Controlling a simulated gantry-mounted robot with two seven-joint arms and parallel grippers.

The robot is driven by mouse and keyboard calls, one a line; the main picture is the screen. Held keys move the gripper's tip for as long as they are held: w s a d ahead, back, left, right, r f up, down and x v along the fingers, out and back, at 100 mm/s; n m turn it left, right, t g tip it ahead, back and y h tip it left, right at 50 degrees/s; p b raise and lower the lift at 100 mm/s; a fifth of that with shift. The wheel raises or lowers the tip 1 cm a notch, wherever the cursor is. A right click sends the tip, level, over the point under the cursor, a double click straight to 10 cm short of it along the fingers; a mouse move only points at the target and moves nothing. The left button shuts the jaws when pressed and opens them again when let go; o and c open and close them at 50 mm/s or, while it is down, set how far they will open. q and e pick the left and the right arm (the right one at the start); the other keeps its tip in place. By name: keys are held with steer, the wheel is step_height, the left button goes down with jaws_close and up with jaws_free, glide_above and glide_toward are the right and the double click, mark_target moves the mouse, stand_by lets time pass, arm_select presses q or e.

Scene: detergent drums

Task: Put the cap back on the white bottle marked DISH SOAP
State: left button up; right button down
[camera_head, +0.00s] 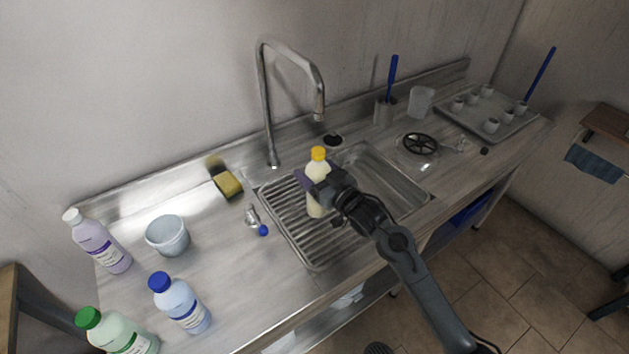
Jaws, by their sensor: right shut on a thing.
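A pale cream bottle (316,205) with a yellow cap (318,153) on its top stands nearly upright at the ribbed drainer beside the sink basin. My right gripper (318,187) is shut on this bottle around its middle; the arm hides part of its side and no label can be read. I cannot tell whether its base touches the drainer. A pale lavender bottle (97,243) with a white cap (72,215) stands at the far left of the counter. No DISH SOAP lettering is readable on any bottle. My left gripper is not in view.
A blue-capped bottle (182,305), a green-capped bottle (122,337) and a grey tub (168,236) stand on the left counter. A sponge (228,184) and tall faucet (265,100) are behind the drainer. A tray of cups (470,123) lies at right.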

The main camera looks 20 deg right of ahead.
steer(key=shift+f, duration=1.7)
steer(key=shift+b, duration=0.3)
steer(key=shift+f, duration=0.2)
jaws_free()
steer(key=p+v, duration=0.1)
steer(key=v, duration=1.1)
steer(key=shift+r, duration=0.15)
